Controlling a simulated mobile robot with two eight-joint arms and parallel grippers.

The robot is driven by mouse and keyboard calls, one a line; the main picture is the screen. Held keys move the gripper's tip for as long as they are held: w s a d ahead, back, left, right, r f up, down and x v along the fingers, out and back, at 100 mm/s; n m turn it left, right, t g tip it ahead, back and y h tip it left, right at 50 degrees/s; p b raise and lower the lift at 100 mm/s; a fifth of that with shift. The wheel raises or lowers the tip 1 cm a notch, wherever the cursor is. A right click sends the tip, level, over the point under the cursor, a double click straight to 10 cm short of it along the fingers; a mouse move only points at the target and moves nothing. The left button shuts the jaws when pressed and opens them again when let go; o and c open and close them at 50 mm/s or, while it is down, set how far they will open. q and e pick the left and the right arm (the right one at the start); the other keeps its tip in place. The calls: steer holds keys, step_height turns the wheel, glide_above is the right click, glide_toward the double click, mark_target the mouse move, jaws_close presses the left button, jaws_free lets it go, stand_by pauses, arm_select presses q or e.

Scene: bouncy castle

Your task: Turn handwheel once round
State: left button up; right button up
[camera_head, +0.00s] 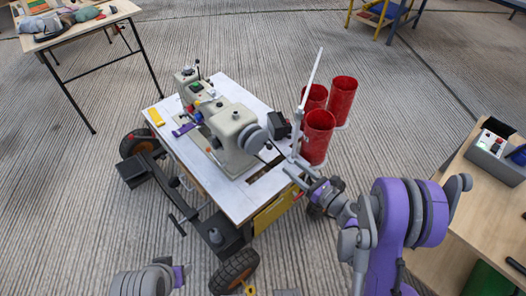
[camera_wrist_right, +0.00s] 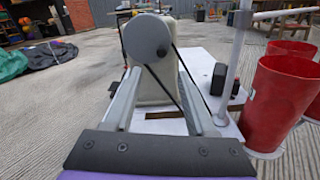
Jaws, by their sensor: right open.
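The sewing machine (camera_head: 235,128) is pale grey and stands on a white-topped table. Its handwheel (camera_head: 252,138) is a dark grey disc at the machine's near right end. In the right wrist view the handwheel (camera_wrist_right: 147,37) shows face-on, with a black belt (camera_wrist_right: 185,75) running down from it to the tabletop. My right gripper (camera_head: 290,170) is open and empty at the table's right edge, pointing at the wheel. In the wrist view its fingers (camera_wrist_right: 157,72) lie either side below the wheel; contact cannot be told. My left gripper is out of view.
Three red thread cones (camera_head: 318,135) and a white upright pole (camera_head: 310,80) stand close beside my right gripper. A small black box (camera_head: 278,124) sits by the wheel. A wooden table (camera_head: 480,200) with a grey bin is at right.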

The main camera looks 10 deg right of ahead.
mark_target(271, 148)
steer(key=x, duration=1)
steer(key=shift+w+a+b, duration=0.15)
steer(key=shift+w+b, duration=0.15)
steer(key=shift+w, duration=0.1)
steer(key=shift+c, duration=0.3)
jaws_close()
